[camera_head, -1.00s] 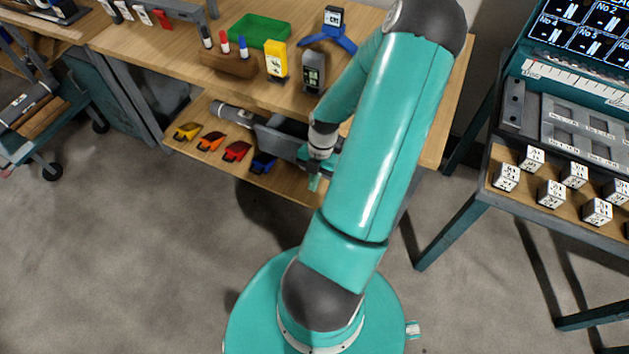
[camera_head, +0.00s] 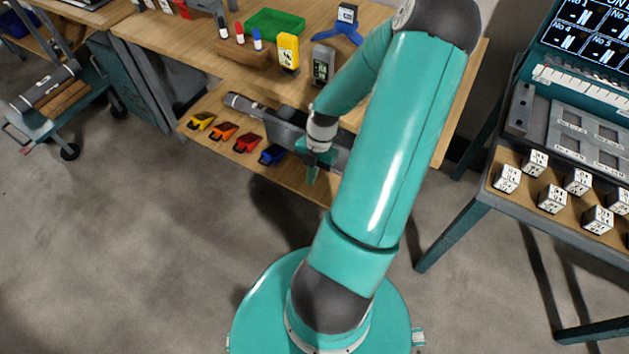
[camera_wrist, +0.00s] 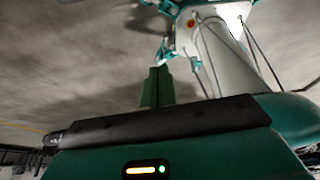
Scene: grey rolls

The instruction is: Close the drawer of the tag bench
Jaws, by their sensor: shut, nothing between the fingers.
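The tag bench (camera_head: 200,52) is a wooden-topped bench with a lower wooden shelf, at the top of the head view. Its grey drawer (camera_head: 284,134) shows below the top, above the shelf. It appears to stand out from the bench, but my arm hides its right part and I cannot tell how far. My gripper (camera_head: 311,176) is shut and empty, pointing down just in front of the drawer. I cannot tell whether it touches the drawer. In the wrist view the closed teal fingers (camera_wrist: 157,86) show against the floor, and no drawer is recognisable there.
A green tray (camera_head: 274,23) and a yellow device (camera_head: 288,50) stand on top. A table with white cubes (camera_head: 552,198) is at right, a cart (camera_head: 45,110) at left. Floor between is clear.

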